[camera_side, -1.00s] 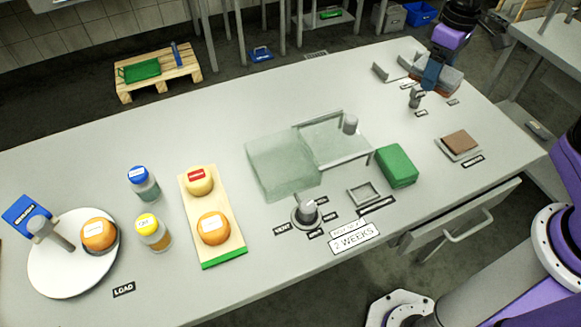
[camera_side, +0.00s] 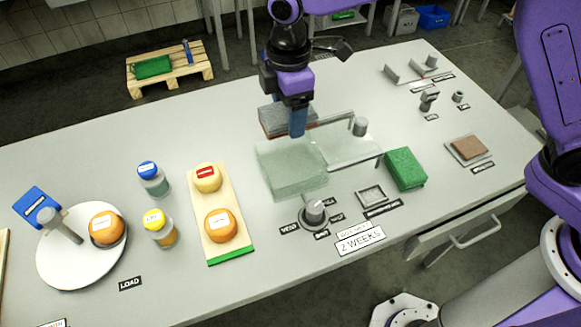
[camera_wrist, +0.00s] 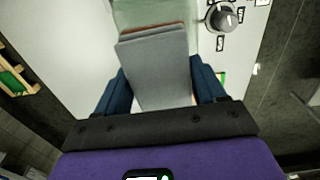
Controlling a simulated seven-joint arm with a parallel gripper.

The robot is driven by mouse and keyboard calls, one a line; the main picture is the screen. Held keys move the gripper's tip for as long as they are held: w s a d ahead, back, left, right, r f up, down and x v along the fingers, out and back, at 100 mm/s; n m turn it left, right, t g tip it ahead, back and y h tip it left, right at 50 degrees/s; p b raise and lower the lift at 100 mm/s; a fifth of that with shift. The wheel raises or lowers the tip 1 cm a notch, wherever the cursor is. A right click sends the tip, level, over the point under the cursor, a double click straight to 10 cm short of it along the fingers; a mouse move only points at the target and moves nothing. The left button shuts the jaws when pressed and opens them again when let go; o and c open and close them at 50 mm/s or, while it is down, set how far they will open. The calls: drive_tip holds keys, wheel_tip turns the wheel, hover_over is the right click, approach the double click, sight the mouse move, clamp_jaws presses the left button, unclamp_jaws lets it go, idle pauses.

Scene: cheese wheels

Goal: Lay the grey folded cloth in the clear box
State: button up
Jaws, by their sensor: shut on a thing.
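My gripper (camera_side: 298,130) is shut on the grey folded cloth (camera_side: 273,114), which has a brown layer showing along its lower edge. The cloth is at the back edge of the clear box (camera_side: 291,172), seemingly above the table, though its height is hard to judge. In the wrist view, the cloth (camera_wrist: 158,62) lies between the blue fingers of my gripper (camera_wrist: 158,68), and the pale green clear box (camera_wrist: 140,12) is just beyond it. The box's right part, with rails and a grey knob, looks open or see-through; I cannot tell which.
A green block (camera_side: 405,169) and a small grey tray (camera_side: 371,195) stand right of the box. A dial (camera_side: 314,212) is in front. A wooden board (camera_side: 214,205) with two cheese wheels and jars stand left. A brown pad (camera_side: 468,148) lies far right.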

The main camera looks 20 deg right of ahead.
sight(291, 169)
drive_tip(key=f, duration=1.4)
drive_tip(key=shift+d+f, duration=0.25)
drive_tip(key=shift+f, duration=0.05)
drive_tip(key=shift+f, duration=0.15)
drive_tip(key=o, duration=0.9)
drive_tip(key=shift+o, duration=0.2)
wheel_tip(291, 169, up, 12)
drive_tip(key=shift+r, duration=0.2)
